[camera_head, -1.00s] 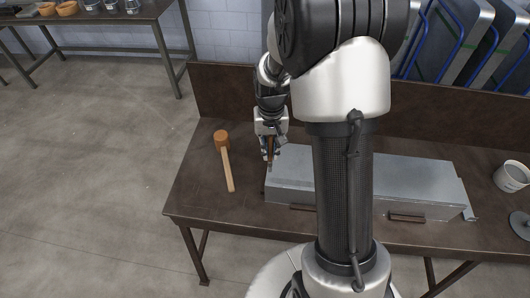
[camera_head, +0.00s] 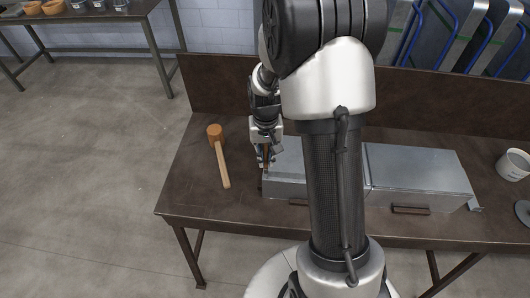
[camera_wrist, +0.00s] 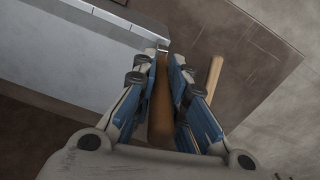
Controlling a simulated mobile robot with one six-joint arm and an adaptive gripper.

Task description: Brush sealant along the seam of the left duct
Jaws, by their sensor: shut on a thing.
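My gripper (camera_head: 264,158) is shut on a brush, whose brown handle (camera_wrist: 160,108) lies between the fingers in the wrist view. The brush tip is at or just above the left end of the grey metal left duct (camera_head: 284,184); I cannot tell whether it touches. My arm hides much of this duct in the head view. Its pale top and side also show at upper left in the wrist view (camera_wrist: 75,50). A second grey duct (camera_head: 415,170) lies to its right, with a narrow line between them.
A wooden mallet (camera_head: 220,160) lies left of the ducts on the dark workbench (camera_head: 190,195). A white bucket (camera_head: 513,164) and a round grey disc (camera_head: 523,211) are at the right. A raised board (camera_head: 220,90) closes the bench's back.

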